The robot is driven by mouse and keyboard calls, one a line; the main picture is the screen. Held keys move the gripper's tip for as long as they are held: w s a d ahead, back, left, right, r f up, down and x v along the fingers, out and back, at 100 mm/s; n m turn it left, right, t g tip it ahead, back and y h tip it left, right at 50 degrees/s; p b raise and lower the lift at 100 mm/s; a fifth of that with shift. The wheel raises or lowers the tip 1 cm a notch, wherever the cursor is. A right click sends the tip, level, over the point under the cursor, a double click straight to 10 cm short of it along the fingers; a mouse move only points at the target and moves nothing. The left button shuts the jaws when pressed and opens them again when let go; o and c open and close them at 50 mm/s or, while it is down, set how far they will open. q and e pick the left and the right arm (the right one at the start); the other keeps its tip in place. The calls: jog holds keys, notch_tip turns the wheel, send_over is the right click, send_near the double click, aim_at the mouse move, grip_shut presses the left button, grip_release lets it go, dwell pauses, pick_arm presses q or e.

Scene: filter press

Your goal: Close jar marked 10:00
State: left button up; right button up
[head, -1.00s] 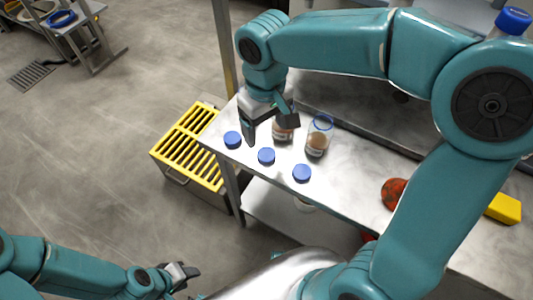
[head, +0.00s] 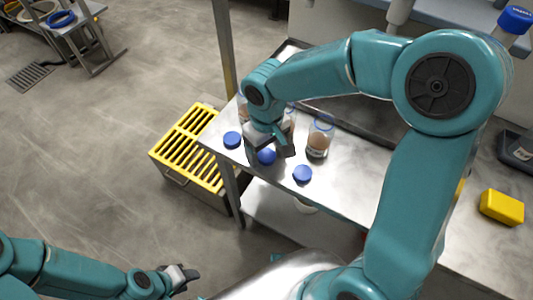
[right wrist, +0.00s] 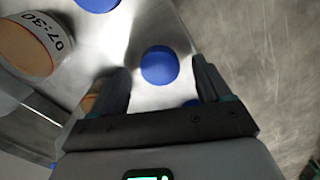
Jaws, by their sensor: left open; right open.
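Several blue lids lie along the near edge of the metal bench: a left lid (head: 232,140), a middle lid (head: 267,157) and a right lid (head: 302,173). Behind them stand open glass jars with brown contents: a left jar (head: 243,110), a middle jar (head: 290,121) and a right jar (head: 320,140). One jar (right wrist: 28,45) reads 07:30 in the right wrist view; no 10:00 mark is readable. My right gripper (head: 271,152) is open above the middle lid, which shows between its fingers (right wrist: 160,66). My left gripper (head: 186,276) is open and empty, low and away from the bench.
A yellow-slatted crate (head: 188,148) stands on the floor left of the bench. A yellow block (head: 502,207) lies on the bench (head: 345,185) at right. A blue-capped tube (head: 513,22) stands at the upper right. A metal post (head: 224,50) rises behind the crate.

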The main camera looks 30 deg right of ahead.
aim_at(267, 154)
jog(key=shift+f, duration=0.4)
jog(key=c, duration=1.1)
notch_tip(267, 154, up, 20)
jog(key=shift+p, duration=1.25)
